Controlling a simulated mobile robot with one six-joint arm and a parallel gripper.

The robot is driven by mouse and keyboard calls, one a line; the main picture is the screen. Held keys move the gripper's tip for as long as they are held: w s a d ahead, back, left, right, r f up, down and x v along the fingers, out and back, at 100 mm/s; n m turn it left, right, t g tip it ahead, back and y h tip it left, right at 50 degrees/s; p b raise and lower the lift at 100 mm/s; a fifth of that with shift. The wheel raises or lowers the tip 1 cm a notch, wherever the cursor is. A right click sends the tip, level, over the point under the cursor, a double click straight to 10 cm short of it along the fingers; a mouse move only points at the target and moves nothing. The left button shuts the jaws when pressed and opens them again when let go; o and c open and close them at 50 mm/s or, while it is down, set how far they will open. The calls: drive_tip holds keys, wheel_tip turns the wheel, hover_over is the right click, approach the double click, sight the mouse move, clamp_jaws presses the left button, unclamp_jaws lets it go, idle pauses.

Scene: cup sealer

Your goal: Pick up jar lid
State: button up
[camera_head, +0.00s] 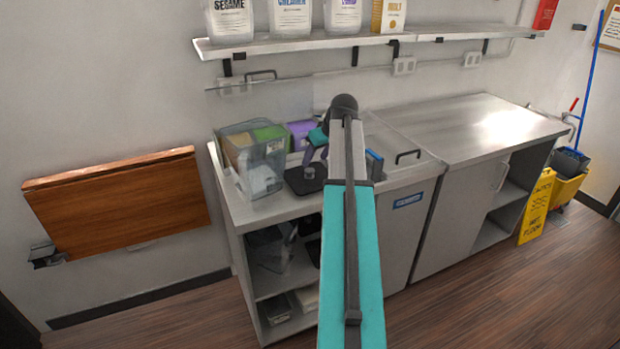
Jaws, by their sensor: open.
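My arm reaches up the middle of the view and bends down at a black joint over the counter. My gripper (315,158) is small and partly hidden behind the arm; it looks open, with its fingers pointing down. Just below it on the counter lies a dark, flat, squarish piece (297,184) with a small round knob-like part on top. It may be the jar lid, but I cannot tell for sure. I cannot tell whether the fingers touch it.
A clear bin (236,170) with colored packs stands left of the gripper. A purple item (300,130) is behind it. A clear cover with a black handle (408,156) lies at the right. The steel counter (470,125) farther right is bare. A shelf (300,42) with containers hangs above.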

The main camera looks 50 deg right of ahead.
sight(310, 170)
drive_tip(key=shift+x, duration=0.95)
drive_tip(key=shift+f+p, duration=0.1)
drive_tip(key=shift+p, duration=0.2)
drive_tip(key=shift+p+x, duration=1.15)
drive_tip(key=shift+x, duration=1.35)
drive_tip(key=shift+c, duration=0.2)
clamp_jaws()
